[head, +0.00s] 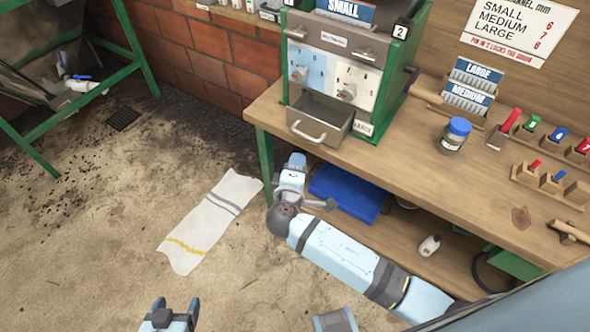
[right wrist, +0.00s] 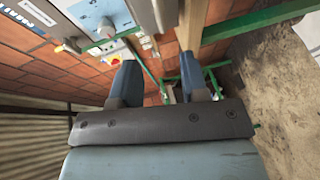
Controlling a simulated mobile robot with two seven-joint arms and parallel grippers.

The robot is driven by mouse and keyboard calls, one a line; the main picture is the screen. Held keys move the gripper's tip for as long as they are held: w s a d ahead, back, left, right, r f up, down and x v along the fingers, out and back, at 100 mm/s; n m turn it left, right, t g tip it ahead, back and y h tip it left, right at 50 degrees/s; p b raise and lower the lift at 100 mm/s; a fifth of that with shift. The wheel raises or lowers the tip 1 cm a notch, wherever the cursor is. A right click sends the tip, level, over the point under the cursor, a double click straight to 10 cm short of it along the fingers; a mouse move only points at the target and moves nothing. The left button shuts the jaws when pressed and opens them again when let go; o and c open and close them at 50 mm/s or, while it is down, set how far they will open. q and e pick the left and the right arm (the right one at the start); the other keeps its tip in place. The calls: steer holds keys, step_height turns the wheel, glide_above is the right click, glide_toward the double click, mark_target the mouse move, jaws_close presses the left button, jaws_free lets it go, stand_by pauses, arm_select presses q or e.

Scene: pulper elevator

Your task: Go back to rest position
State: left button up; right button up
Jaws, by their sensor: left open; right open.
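My left gripper (head: 175,305) shows at the bottom edge of the head view, above the bare floor. Its two fingers are apart with nothing between them. My right arm comes in from the lower right of the head view and bends beside the workbench's front left corner. My right gripper (right wrist: 160,62) shows in the right wrist view with its two fingers spread and nothing held. In the head view its fingers cannot be made out clearly. The green-framed machine (head: 340,42) stands on the workbench, with its grey drawer (head: 318,121) pulled out above my right wrist.
The wooden workbench (head: 400,150) carries a blue-lidded jar (head: 454,135) and coloured-handled pieces in holders. A blue bin (head: 348,190) and a small white bottle (head: 430,245) sit on its lower shelf. A striped towel (head: 211,221) lies on the floor, which is otherwise mostly open.

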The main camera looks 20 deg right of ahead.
steer(key=shift+s+a, duration=0.1)
steer(key=shift+s, duration=0.05)
stand_by(0.5)
steer(key=s+f+m+g+y+p, duration=0.2)
steer(key=s+f+g+y, duration=0.3)
steer(key=s+f, duration=0.4)
steer(key=s+d+r+m+t+y+p, duration=0.1)
steer(key=s+m+y, duration=0.4)
steer(key=s, duration=0.8)
step_height(320, 180, up, 2)
steer(key=d+m+p, duration=0.1)
steer(key=d, duration=0.1)
steer(key=shift+d+m+t+y, duration=0.3)
steer(key=shift+d+t+y, duration=0.1)
steer(key=shift+r, duration=0.1)
